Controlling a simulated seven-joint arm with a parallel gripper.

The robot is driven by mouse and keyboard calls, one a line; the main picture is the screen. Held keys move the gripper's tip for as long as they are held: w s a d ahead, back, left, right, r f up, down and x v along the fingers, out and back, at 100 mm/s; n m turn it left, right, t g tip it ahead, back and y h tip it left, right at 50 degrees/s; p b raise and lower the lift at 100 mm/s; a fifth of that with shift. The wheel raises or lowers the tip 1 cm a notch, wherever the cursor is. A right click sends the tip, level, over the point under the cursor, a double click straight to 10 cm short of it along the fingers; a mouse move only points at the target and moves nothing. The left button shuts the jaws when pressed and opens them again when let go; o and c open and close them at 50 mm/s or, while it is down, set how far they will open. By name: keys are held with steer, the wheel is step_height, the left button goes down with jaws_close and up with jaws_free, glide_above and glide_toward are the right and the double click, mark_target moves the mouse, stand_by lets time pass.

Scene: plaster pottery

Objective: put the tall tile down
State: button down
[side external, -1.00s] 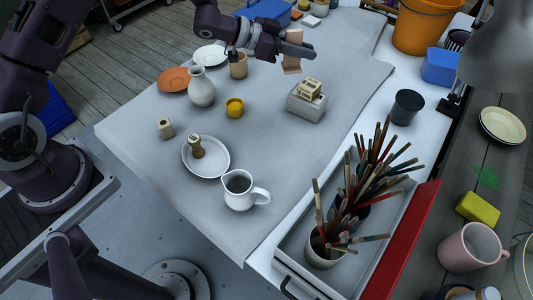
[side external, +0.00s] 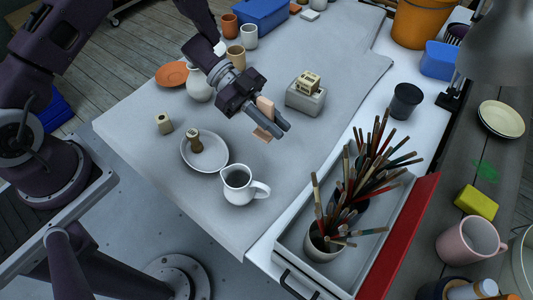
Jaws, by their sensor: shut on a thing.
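My gripper (side external: 279,123) is shut on a tan, flat tile (side external: 265,104), whose upper part rises above the fingers and whose lower end shows just below them. The tile looks close to upright, slightly tilted. It is over the middle of the grey-covered table (side external: 310,145), between the white pitcher and the grey block. I cannot tell whether its lower end touches the table. The fingers hide the tile's middle.
A grey block (side external: 297,101) with a stamped wooden piece (side external: 307,82) stands behind right. A white pitcher (side external: 238,186) and a plate (side external: 216,161) with a stamp (side external: 194,140) stand front left. Bare table lies right of the pitcher.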

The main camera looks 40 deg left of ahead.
step_height(320, 180, down, 10)
steer(key=shift+r, duration=0.2)
steer(key=shift+f, duration=0.15)
steer(key=c, duration=1.4)
jaws_free()
steer(key=shift+c, duration=0.2)
steer(key=shift+a+r, duration=0.25)
steer(key=shift+r, duration=0.05)
steer(key=v, duration=1.1)
steer(key=shift+a, duration=0.2)
steer(key=shift+r, duration=0.1)
